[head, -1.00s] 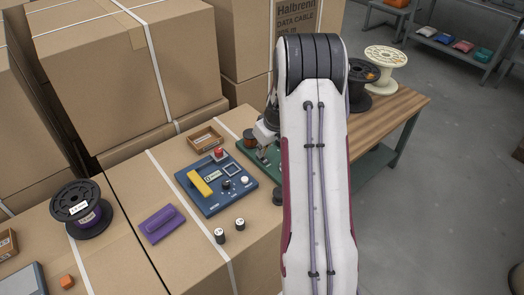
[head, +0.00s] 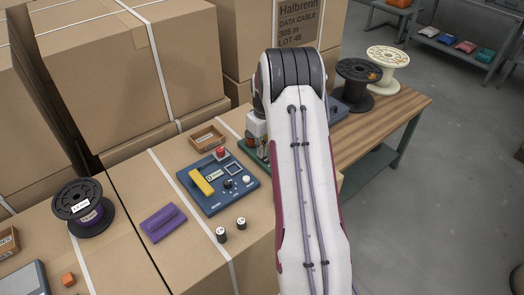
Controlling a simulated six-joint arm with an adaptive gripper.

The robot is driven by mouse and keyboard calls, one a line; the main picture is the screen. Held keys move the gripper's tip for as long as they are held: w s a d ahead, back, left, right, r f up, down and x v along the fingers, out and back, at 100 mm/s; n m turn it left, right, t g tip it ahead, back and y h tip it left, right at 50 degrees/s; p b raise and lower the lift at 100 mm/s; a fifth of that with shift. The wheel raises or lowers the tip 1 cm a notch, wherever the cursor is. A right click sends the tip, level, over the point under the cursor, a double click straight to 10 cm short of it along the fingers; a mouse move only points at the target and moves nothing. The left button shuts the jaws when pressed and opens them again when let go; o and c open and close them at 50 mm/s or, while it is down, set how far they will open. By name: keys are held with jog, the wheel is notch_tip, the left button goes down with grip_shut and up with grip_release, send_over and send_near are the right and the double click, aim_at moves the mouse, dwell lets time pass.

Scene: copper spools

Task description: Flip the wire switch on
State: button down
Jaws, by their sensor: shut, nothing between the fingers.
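A blue control panel (head: 218,205) lies on the cardboard boxes. It carries a yellow bar handle (head: 202,182), a red button (head: 221,152), a black knob (head: 228,185) and a white knob (head: 247,181). A green board (head: 247,152) sits behind and right of it, mostly covered by my arm, with a dark copper-toned spool on it. I cannot tell which part is the wire switch or how it is set. A pale part of my wrist shows by the green board at the arm's left edge. My gripper's fingers are hidden behind the arm.
A spool with purple wire (head: 84,208) stands at left. A wooden tray (head: 207,138) is behind the panel. Black (head: 357,84) and cream (head: 387,70) spools stand on the wooden table.

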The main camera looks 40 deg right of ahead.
aim_at(266, 158)
jog(key=shift+s+f, duration=0.15)
jog(key=shift+f, duration=0.25)
jog(key=shift+s, duration=0.15)
jog(key=shift+s+g, duration=0.3)
jog(key=shift+s, duration=0.45)
jog(key=shift+r, duration=0.1)
jog(key=shift+d+r, duration=0.1)
jog(key=shift+r, duration=3.9)
